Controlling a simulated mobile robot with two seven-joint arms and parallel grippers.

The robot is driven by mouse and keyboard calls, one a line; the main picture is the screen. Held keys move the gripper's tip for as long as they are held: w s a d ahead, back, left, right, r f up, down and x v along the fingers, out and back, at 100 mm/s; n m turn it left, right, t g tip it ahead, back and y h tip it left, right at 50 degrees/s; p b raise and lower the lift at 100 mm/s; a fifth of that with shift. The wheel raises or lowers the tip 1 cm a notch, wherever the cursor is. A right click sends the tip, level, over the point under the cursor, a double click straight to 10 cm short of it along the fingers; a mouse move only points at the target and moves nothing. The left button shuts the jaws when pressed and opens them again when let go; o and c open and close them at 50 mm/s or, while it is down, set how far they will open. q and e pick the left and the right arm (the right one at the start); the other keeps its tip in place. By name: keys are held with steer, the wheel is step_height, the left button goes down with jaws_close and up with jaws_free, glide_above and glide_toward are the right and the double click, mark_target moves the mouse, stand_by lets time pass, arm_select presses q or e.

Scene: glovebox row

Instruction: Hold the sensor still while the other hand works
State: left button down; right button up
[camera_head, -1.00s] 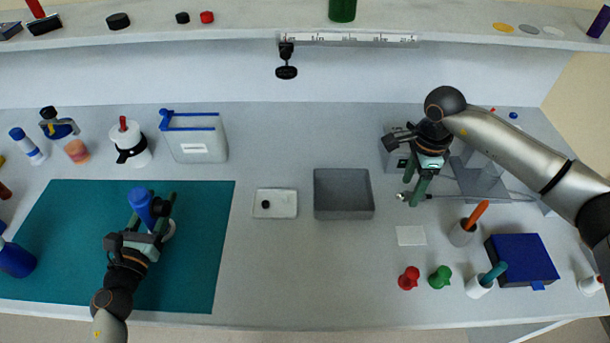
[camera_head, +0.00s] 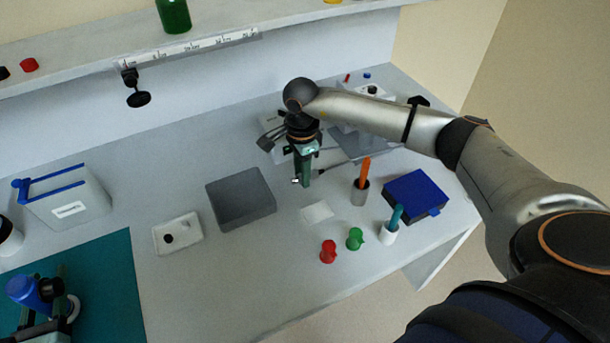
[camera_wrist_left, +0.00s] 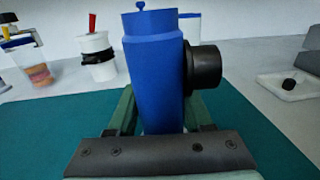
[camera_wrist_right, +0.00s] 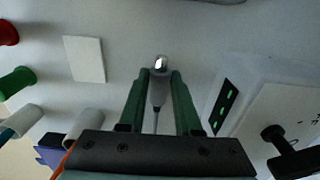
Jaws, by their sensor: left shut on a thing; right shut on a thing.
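The sensor appears to be the upright blue body (camera_wrist_left: 153,70) with a black round side piece (camera_wrist_left: 204,67). It stands over the teal mat, and in the head view its blue top (camera_head: 24,289) shows at the lower left. My left gripper (camera_head: 45,328) is shut around its lower part, which the gripper partly hides. My right gripper (camera_head: 303,178) is shut on a small grey connector (camera_wrist_right: 158,88) with a shiny metal tip. A thin grey cable runs back from the connector between the fingers. The connector is far from the blue body.
The teal mat (camera_head: 105,285) lies at left. A white dish (camera_head: 178,234) and grey tray (camera_head: 240,198) stand between the grippers. Red (camera_head: 328,251) and green (camera_head: 355,239) pegs, pen cups and a blue box (camera_head: 415,194) crowd the right. The front middle is clear.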

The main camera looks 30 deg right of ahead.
jaws_close()
arm_select(q)
steer(key=shift+c, duration=1.2)
jaws_free()
arm_select(e)
step_height(320, 180, up, 10)
arm_select(q)
steer(key=shift+s, duration=0.1)
